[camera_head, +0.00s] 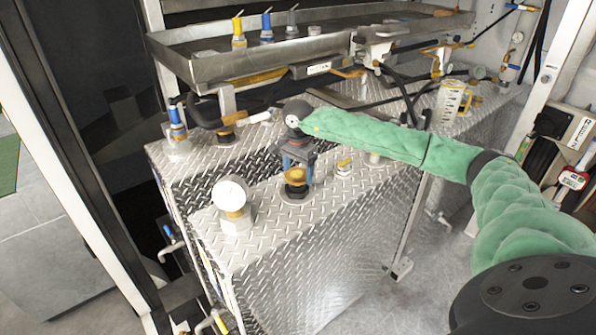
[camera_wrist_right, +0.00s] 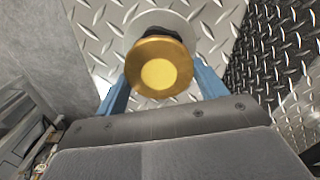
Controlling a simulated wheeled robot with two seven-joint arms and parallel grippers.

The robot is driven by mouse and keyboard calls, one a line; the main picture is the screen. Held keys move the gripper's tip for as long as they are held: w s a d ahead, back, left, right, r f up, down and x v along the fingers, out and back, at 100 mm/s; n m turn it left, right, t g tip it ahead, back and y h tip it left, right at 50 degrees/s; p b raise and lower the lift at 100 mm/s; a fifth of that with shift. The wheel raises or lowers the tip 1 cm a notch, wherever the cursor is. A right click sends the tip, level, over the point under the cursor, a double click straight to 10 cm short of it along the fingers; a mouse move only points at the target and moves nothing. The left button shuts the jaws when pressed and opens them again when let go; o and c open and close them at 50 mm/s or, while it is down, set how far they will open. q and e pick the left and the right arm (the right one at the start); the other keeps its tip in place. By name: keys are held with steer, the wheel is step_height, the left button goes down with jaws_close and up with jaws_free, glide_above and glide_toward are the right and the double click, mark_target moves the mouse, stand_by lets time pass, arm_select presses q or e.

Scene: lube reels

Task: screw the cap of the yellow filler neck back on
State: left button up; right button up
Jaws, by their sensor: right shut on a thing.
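The yellow-gold cap (camera_head: 295,174) sits directly over the dark filler neck (camera_head: 296,191) on the front tank's diamond-plate top. In the right wrist view the round cap (camera_wrist_right: 160,72) shows face-on, with the dark neck (camera_wrist_right: 155,33) partly hidden behind it. My right gripper (camera_head: 297,166) reaches down from above, its blue fingers on either side of the cap and shut on it. The cap looks about level; whether it touches or is threaded on the neck cannot be told. My left gripper is not in view.
A pressure gauge (camera_head: 231,196) stands left of the neck, and a small white-and-yellow fitting (camera_head: 344,167) stands to its right. Behind is a raised metal tray (camera_head: 215,68) with hoses and valves below it. A measuring jug (camera_head: 452,102) stands at the back right.

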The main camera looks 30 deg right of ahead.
steer(key=shift+f+b, duration=0.55)
steer(key=shift+f, duration=0.05)
stand_by(0.4)
stand_by(0.3)
steer(key=m, duration=0.2)
steer(key=shift+m+b, duration=0.3)
steer(key=shift+s+m, duration=0.1)
steer(key=shift+m, duration=1.2)
steer(key=m+b, duration=0.1)
steer(key=m, duration=0.3)
steer(key=shift+s, duration=0.1)
steer(key=shift+m, duration=0.5)
